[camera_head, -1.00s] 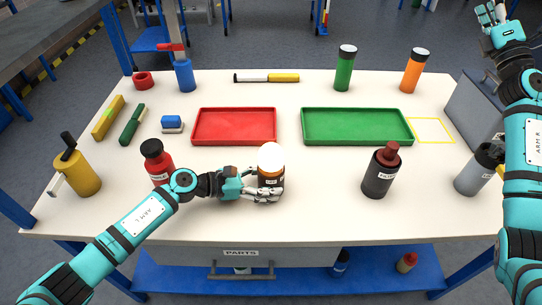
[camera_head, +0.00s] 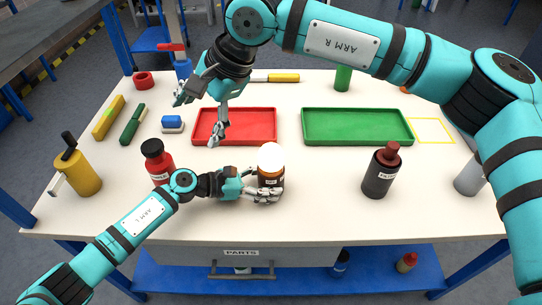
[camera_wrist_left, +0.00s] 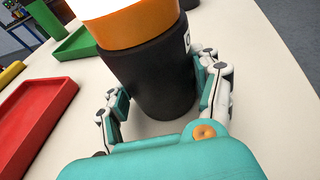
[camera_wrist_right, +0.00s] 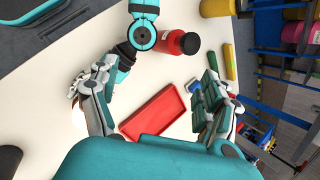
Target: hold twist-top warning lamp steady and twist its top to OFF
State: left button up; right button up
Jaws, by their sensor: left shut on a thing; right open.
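The twist-top warning lamp (camera_head: 270,158) stands upright on the table, with a white dome, an orange band and a black body. My left gripper (camera_head: 265,195) is shut around its body from the left. In the left wrist view the black body (camera_wrist_left: 152,75) sits between the fingers, and the dome is cut off by the top edge. My right gripper (camera_head: 200,118) is open and empty, above the red tray, behind and left of the lamp. In the right wrist view the fingers (camera_wrist_right: 148,95) are spread, and the lamp is mostly hidden behind the left finger.
A red tray (camera_head: 235,141) and a green tray (camera_head: 357,141) lie behind the lamp. A red bottle (camera_head: 154,148) stands left, close to my left arm. A dark bottle (camera_head: 378,180) stands right. The table between lamp and dark bottle is clear.

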jog(key=d+f+n+t+h, duration=0.2)
jog(key=d+f+h, duration=0.2)
jog(key=d+h, duration=0.1)
jog(key=n+t+h, duration=0.1)
jog(key=h, duration=0.2)
send_near(271, 157)
jog(key=w+f, duration=0.1)
jog(key=w, duration=0.1)
jog(key=x, duration=1.1)
jog(key=shift+f, duration=0.35)
jog(key=c, duration=1.2)
